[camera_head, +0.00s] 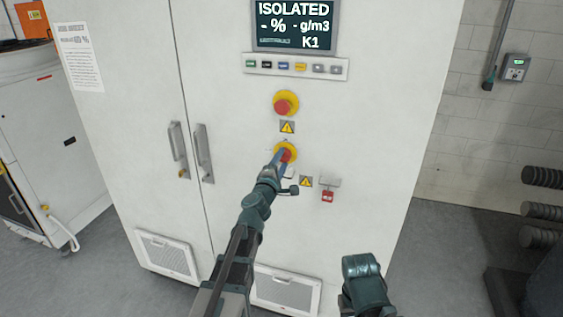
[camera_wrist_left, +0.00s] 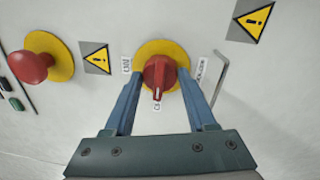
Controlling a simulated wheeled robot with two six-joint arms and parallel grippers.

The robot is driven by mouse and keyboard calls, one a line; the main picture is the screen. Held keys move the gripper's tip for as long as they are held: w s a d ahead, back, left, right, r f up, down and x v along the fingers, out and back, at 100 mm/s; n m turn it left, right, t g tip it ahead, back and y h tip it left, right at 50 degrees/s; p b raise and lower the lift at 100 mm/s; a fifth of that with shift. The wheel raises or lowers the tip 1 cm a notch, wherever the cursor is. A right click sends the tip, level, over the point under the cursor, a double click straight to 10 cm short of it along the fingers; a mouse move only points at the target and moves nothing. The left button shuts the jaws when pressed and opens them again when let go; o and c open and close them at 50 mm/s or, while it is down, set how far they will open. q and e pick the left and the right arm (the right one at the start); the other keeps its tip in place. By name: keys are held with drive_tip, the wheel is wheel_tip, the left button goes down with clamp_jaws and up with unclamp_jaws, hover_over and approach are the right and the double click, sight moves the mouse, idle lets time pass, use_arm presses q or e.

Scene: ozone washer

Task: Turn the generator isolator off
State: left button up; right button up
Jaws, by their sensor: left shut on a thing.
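The isolator is a red rotary knob on a round yellow plate (camera_wrist_left: 163,50) on the white cabinet front. In the head view the red knob (camera_head: 286,156) is partly hidden by my left gripper (camera_head: 279,163). In the left wrist view the red knob (camera_wrist_left: 158,76) has its pointer mark toward the lower label. My left gripper (camera_wrist_left: 161,90) has one blue finger on each side of the knob and is shut on it. The display (camera_head: 294,24) reads ISOLATED, with dashes for % and g/m3. Part of my right arm shows at the lower right; its fingers do not show.
A red mushroom button (camera_head: 284,105) on yellow sits above the knob, with a warning label (camera_head: 287,128) between. A red padlock (camera_head: 327,196) hangs at lower right. Door handles (camera_head: 203,153) stand out to the left.

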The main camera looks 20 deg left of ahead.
idle(0.5)
use_arm(q)
drive_tip(key=o, duration=1.4)
drive_tip(key=shift+c, duration=0.2)
